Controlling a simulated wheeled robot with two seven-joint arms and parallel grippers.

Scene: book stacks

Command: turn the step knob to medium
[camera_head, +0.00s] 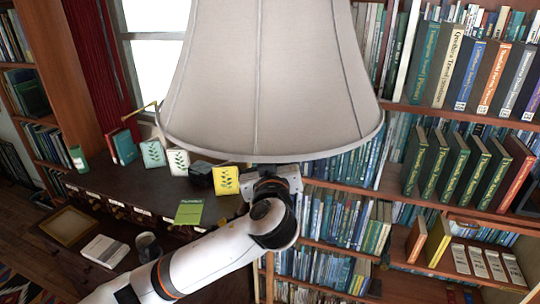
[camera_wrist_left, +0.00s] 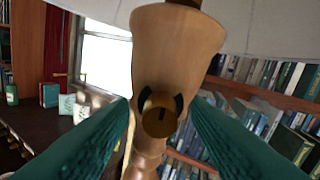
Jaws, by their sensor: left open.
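The step knob (camera_wrist_left: 157,122) is a round brass disc with a short dark, near-upright mark, on the front of the wooden lamp body (camera_wrist_left: 176,62). The large beige lampshade (camera_head: 262,75) fills the middle of the head view and hides the upper lamp. My left gripper (camera_wrist_left: 159,108) is open, its two green fingers on either side of the knob in the left wrist view. Dark tip-like pieces flank the disc; I cannot tell whether they touch it. In the head view the left wrist is under the shade's lower rim and the fingertips are hidden.
A dark desk (camera_head: 125,185) at left holds several small books, including a yellow one (camera_head: 226,180), and a green card (camera_head: 189,212). A mug (camera_head: 147,245) stands near a white book (camera_head: 104,251). A full bookcase (camera_head: 395,106) fills the right side, close behind the lamp.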

